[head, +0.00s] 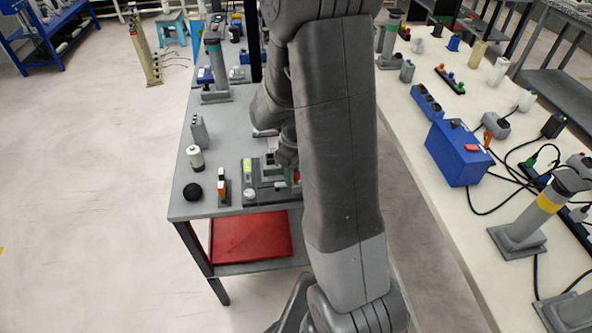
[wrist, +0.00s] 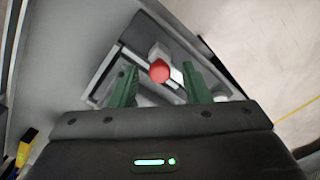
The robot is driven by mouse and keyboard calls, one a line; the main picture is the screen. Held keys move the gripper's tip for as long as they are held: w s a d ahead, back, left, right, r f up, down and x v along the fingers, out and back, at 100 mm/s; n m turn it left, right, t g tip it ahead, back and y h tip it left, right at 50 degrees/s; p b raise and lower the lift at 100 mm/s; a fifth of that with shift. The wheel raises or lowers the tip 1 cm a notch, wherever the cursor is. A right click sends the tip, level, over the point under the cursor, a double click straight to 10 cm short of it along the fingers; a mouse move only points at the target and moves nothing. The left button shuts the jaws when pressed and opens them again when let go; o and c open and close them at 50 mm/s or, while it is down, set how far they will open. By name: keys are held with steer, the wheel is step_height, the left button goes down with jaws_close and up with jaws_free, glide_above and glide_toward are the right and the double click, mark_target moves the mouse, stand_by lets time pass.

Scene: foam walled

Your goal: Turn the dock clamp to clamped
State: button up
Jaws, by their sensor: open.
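The dock with its clamp is a grey fixture on the grey table. In the wrist view the clamp's round red knob (wrist: 160,71) sits by a pale block inside a dark-edged frame. My gripper (wrist: 160,78) has two green fingers, open, one on each side of the knob in the picture. I cannot tell whether they touch it. In the head view the dock (head: 262,193) is at the near end of the table, and my arm hides its right part and most of my gripper. Whether the clamp is clamped cannot be read.
A black ball (head: 193,191), a white spool-like object (head: 196,157) and a small orange-and-green item (head: 222,188) stand left of the dock. A red tray (head: 250,237) lies on the shelf below. A cluttered white bench (head: 440,200) runs along the right. Open floor lies left.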

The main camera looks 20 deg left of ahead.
steer(key=shift+c, duration=0.2)
jaws_close()
steer(key=shift+m, duration=0.3)
steer(key=m+b, duration=0.1)
steer(key=m, duration=0.2)
steer(key=shift+m, duration=0.3)
steer(key=m, duration=0.3)
steer(key=shift+m+b, duration=0.3)
steer(key=shift+b, duration=0.1)
steer(key=m, duration=0.3)
steer(key=shift+m+b, duration=0.3)
steer(key=shift+m, duration=1.7)
